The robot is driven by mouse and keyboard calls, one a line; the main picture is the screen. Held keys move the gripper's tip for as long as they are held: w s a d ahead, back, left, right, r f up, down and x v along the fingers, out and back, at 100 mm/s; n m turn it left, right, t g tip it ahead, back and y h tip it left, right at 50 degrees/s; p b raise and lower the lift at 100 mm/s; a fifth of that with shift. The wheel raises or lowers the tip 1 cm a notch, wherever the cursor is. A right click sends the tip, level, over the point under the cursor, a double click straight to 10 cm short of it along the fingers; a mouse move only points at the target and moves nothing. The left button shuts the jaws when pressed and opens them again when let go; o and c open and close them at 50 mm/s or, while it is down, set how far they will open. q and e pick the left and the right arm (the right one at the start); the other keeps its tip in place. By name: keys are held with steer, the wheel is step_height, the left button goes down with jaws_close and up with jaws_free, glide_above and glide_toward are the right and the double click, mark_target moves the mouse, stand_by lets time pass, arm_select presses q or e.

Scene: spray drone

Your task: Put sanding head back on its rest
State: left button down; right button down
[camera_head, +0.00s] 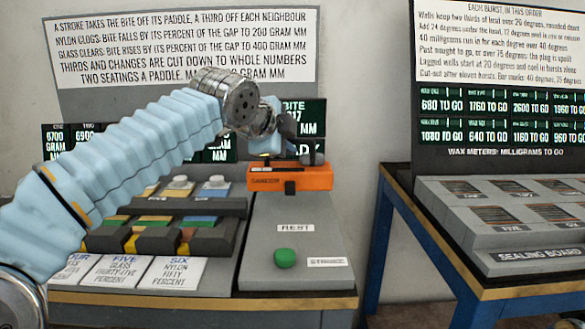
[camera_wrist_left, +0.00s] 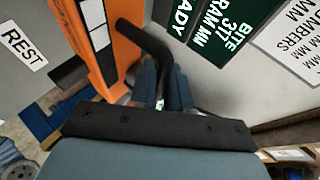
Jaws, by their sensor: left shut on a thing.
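The orange sanding head (camera_head: 291,178) is a long block with a black handle on top, over the far part of a grey board (camera_head: 262,215). A "REST" label (camera_head: 295,228) lies on the board, nearer than the head. My left gripper (camera_head: 285,140) is shut on the head's black handle, partly hidden by the wrist. In the left wrist view the orange head (camera_wrist_left: 103,45) stands beside the fingers (camera_wrist_left: 160,88), and the bent black handle (camera_wrist_left: 150,40) runs to them. I cannot tell whether the head touches the board. My right gripper is not in view.
A green button (camera_head: 285,258) sits on the board's near part, beside a second label. Racks with coloured pads (camera_head: 180,237) and cards stand to the left. Dark display panels (camera_head: 300,117) stand behind the head. A blue-legged table (camera_head: 480,285) with a sealing board is to the right, across a gap.

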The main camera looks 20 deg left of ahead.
mark_target(292, 162)
arm_select(q)
steer(key=shift+w+d+f, duration=0.1)
steer(key=shift+w+f, duration=0.35)
steer(key=shift+f, duration=0.05)
steer(key=f, duration=0.2)
steer(key=w+f, duration=0.1)
steer(key=f, duration=0.1)
steer(key=shift+w+d+b, duration=0.1)
steer(key=shift+w+b, duration=0.1)
steer(key=shift+b, duration=0.15)
steer(key=shift+f, duration=0.3)
steer(key=shift+f, duration=0.2)
steer(key=c, duration=1.1)
jaws_free()
steer(key=shift+r, duration=0.25)
steer(key=v, duration=1.2)
steer(key=shift+b, duration=0.3)
